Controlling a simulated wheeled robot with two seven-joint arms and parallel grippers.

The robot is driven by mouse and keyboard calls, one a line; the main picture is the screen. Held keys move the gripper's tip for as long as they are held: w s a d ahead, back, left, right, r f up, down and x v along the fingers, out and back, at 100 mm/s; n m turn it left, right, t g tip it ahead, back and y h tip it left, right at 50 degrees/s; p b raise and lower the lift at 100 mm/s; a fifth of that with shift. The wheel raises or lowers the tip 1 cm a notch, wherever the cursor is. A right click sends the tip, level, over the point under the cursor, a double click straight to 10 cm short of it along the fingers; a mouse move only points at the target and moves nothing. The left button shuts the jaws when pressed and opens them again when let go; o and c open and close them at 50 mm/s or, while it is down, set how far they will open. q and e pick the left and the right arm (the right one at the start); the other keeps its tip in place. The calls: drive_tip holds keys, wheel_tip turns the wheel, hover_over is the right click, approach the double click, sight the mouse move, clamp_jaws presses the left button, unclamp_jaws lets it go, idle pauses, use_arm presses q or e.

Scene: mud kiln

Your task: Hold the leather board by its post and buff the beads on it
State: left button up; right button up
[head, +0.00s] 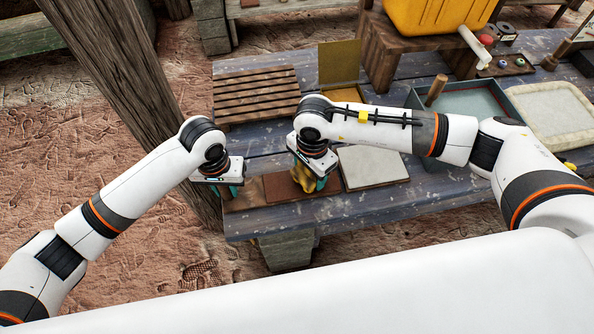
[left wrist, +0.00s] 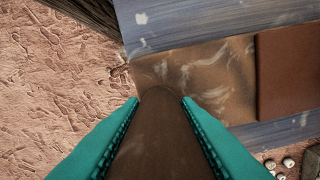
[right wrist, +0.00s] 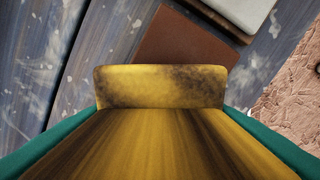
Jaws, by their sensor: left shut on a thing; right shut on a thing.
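The leather board (head: 243,200) lies along the table's front edge at its left end. In the left wrist view its bare wooden end and darker leather patch (left wrist: 290,75) show. My left gripper (head: 230,190) is shut on the brown post (left wrist: 160,130) at the board's left end. My right gripper (head: 316,184) is shut on a yellow, dark-stained buffing pad (right wrist: 160,88), near the right end of the leather. The pad also shows in the head view (head: 302,181). Whether it touches the board is hidden. I make out no beads on the visible leather.
A pale slab (head: 372,166) lies right of the board. A slatted rack (head: 256,97), a yellow open box (head: 340,70), a blue-grey tray (head: 418,98) and a pale tray (head: 550,110) stand behind. Several small pale round things (left wrist: 288,163) show below the table edge. A wooden post (head: 120,70) rises at left.

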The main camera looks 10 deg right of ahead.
drive_tip(key=shift+d, duration=1.1)
drive_tip(key=a, duration=0.8)
drive_tip(key=shift+a+r, duration=0.15)
drive_tip(key=shift+a, duration=0.2)
wheel_tip(320, 180, up, 8)
drive_tip(key=shift+d, duration=0.1)
use_arm(q)
drive_tip(key=o, duration=1.2)
drive_tip(key=shift+c, duration=0.2)
